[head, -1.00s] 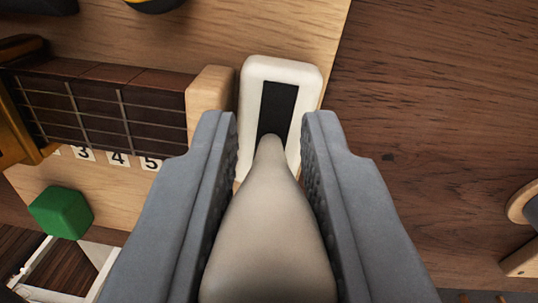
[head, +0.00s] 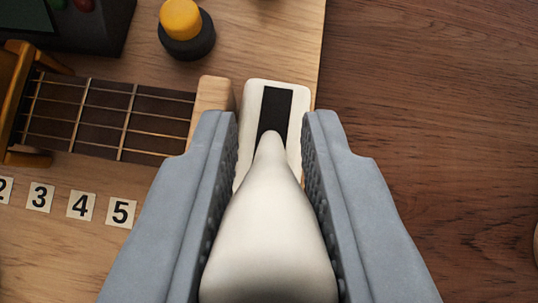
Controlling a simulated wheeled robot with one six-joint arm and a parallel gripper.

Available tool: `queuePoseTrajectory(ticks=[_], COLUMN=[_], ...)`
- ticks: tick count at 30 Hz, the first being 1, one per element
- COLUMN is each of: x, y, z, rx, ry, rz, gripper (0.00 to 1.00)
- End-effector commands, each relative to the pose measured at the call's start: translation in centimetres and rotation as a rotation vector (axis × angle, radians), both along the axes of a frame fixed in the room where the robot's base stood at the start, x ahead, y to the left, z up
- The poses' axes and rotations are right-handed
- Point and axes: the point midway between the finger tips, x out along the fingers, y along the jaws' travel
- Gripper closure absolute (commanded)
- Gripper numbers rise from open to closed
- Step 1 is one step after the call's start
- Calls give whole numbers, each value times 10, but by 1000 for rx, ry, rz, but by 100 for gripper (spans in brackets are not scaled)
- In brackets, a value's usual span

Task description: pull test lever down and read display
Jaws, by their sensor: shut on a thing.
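The test lever's cream, tapered handle (head: 268,235) fills the space between the jaws of my gripper (head: 270,125), which is shut on it. The handle's narrow end meets the black slot of a white housing (head: 247,98) just beyond the fingertips. The lower part of the housing is hidden by the jaws and the handle. At the top left edge, a dark box (head: 95,32) shows a corner of a dark greenish panel (head: 22,14), possibly the display. It is cut off and no reading shows.
A yellow button (head: 181,20) on a black base stands above the housing. A fretted neck piece (head: 100,117) with a wooden block (head: 212,105) lies close left of it. Number tiles (head: 80,206) lie below the neck. The darker wooden surface (head: 430,120) at right is mostly clear.

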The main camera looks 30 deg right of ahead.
Motion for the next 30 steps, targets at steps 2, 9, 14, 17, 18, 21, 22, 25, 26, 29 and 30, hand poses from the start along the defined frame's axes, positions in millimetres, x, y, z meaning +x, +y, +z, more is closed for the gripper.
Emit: queuePoseTrajectory(ticks=[2, 9, 14, 17, 18, 21, 22, 25, 26, 29, 30], x=[-5, -12, -14, -15, -15, -15, -15, -15, -15, -15, -15], y=[1, 4, 4, 5, 5, 5, 5, 5, 5, 5, 5], z=[-2, -6, -8, -9, -9, -9, -9, -9, -9, -9, -9], rx=[-18, -60, -78, -83, -84, -87, -87, -87, -87, -87, -86], ry=[-54, -184, -235, -252, -257, -264, -265, -266, -265, -265, -265], rz=[0, 1, 1, 0, 0, 1, 1, 1, 1, 1, 0], gripper=[100, 100, 100, 100, 100, 100, 100, 100, 100, 100, 100])
